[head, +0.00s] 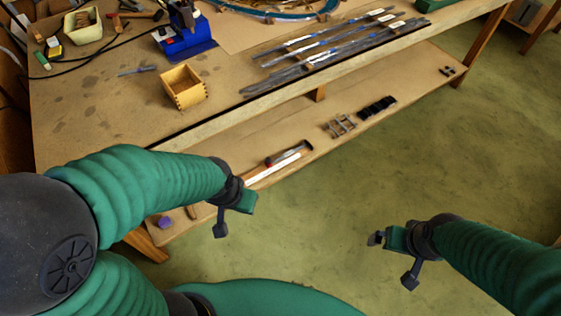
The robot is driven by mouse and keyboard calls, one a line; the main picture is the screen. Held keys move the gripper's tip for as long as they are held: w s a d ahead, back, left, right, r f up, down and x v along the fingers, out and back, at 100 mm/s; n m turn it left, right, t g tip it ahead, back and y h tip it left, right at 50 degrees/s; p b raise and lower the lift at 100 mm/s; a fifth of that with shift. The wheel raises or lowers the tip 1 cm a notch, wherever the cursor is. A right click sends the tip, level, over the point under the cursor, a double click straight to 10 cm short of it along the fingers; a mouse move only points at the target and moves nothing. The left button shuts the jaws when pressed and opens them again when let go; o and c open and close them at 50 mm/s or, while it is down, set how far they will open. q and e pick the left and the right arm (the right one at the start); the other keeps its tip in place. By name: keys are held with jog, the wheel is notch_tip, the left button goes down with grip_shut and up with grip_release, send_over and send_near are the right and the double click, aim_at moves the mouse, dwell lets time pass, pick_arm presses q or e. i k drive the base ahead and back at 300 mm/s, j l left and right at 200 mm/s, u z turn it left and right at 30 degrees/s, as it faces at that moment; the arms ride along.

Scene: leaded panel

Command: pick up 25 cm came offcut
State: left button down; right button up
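Several long grey came strips (330,46) lie side by side on the workbench at its right part, near the front edge. Some carry small pale tags. I cannot tell which one is the 25 cm offcut. My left gripper (236,217) is in front of the bench, over the lower shelf's front edge, with its fingers apart and nothing between them. My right gripper (392,258) is over the floor at the right, well away from the bench, with its fingers apart and empty.
A wooden box (183,87) and a blue tool stand (184,38) are on the bench (100,110). A pale tub (83,24) stands at the back left. The lower shelf (225,178) holds a hammer (290,152) and clamps (339,125). The green floor at right is clear.

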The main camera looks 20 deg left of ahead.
aim_at(290, 152)
jog(key=i+l+u, duration=0.15)
jog(key=i+l, duration=0.25)
jog(key=i+l+u, duration=0.15)
jog(key=i+l, duration=0.3)
jog(key=i+l+u, duration=0.15)
jog(key=i+l, duration=0.2)
jog(key=l, duration=0.2)
jog(key=i+l+u, duration=0.15)
jog(key=i+l, duration=0.2)
jog(key=l, duration=0.2)
